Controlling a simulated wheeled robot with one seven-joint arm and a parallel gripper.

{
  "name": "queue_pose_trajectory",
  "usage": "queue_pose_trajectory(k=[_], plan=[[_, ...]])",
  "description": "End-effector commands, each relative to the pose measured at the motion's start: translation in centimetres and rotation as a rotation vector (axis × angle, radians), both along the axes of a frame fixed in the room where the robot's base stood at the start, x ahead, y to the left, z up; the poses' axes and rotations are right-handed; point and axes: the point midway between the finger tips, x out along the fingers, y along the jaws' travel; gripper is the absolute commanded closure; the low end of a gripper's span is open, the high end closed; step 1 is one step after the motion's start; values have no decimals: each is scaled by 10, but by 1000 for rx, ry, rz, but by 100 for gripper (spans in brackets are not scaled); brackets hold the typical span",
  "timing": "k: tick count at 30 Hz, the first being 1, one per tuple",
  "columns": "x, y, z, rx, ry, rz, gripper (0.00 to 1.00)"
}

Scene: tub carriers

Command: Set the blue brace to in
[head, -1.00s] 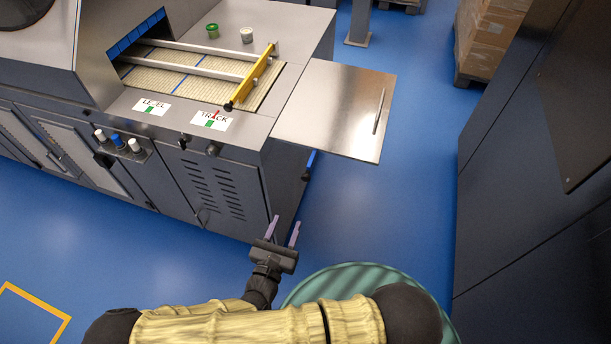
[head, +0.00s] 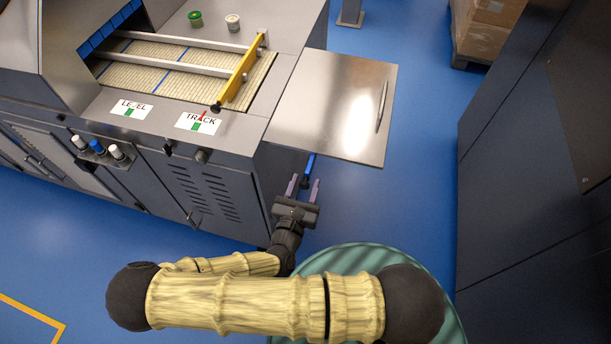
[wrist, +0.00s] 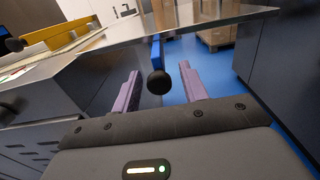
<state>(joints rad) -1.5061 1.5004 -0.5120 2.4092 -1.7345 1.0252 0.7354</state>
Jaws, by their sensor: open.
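The blue brace (head: 309,168) is a short blue bar with a dark knob, under the steel side leaf at the machine's right end. In the wrist view the brace (wrist: 155,52) hangs below the leaf's edge, its round black knob (wrist: 158,82) facing me. My gripper (head: 303,184) is open, its two purple fingers pointing at the brace. In the wrist view the fingers of my gripper (wrist: 158,88) stand left and right of the knob in the picture. I cannot tell whether they touch it. The brace's far end is hidden under the leaf.
The steel leaf (head: 310,100) stands out level from the machine, above my gripper. The machine's dark cabinet (head: 210,190) is to the left. A tall dark cabinet (head: 530,150) stands at the right. Blue floor (head: 425,150) lies free between them.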

Motion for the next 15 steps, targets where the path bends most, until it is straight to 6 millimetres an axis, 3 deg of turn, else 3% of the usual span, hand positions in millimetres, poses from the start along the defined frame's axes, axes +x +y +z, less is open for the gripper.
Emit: queue_pose_trajectory(k=[10, 11, 15], plan=[[0, 5, 0, 0, 0, 19, 57], [0, 5, 0, 1, 0, 19, 59], [0, 6, 0, 1, 0, 21, 86]])
